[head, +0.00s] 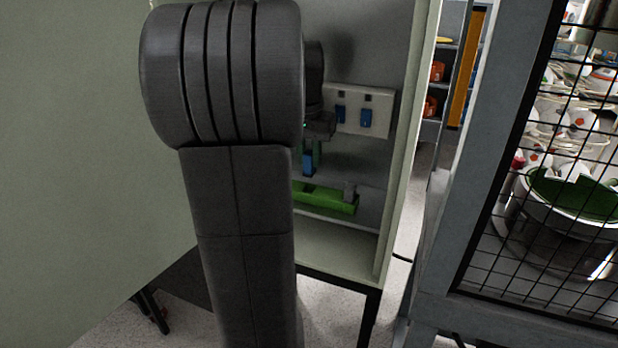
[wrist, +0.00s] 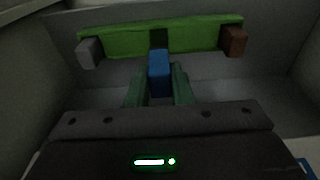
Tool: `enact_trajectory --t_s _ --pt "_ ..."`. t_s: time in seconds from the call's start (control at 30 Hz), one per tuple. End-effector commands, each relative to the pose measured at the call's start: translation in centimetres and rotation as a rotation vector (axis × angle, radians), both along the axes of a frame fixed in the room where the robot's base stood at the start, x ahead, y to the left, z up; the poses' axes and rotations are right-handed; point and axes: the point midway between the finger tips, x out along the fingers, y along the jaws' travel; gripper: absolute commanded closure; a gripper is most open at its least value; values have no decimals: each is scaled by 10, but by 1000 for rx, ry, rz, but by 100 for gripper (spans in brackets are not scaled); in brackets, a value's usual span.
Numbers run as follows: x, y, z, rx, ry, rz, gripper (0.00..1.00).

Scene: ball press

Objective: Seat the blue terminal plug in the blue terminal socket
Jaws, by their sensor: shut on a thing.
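My gripper (wrist: 160,88) is shut on the blue plug (wrist: 160,68), which stands between its two green fingers in the wrist view. In the head view the plug (head: 308,163) hangs below my gripper (head: 312,152), partly hidden by my arm. A pale panel (head: 352,98) on the cabinet's back wall carries two blue blocks, one left (head: 340,114) and one right (head: 367,118). I cannot tell which, if either, is the blue terminal socket. My arm hides the panel's left part.
A green strip (head: 325,198) lies low in the cabinet. In the wrist view it (wrist: 200,36) carries a grey block (wrist: 89,52) and a brown block (wrist: 233,40), with a dark gap between. The cabinet's right wall (head: 408,140) stands close by. A mesh cage (head: 540,200) is further right.

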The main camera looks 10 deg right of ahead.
Motion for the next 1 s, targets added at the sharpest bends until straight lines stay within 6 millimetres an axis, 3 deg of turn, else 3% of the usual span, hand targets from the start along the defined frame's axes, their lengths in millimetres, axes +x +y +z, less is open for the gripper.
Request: enact_trajectory --t_s 0.43,0.77,0.8,0.9,1.0 --pt "0 0 -54 0 2 1 100" --pt "0 0 -60 -1 -1 1 100" --pt "0 0 -60 0 0 1 77" --pt "0 0 -60 0 0 1 59" --pt "0 0 -60 0 0 1 59"
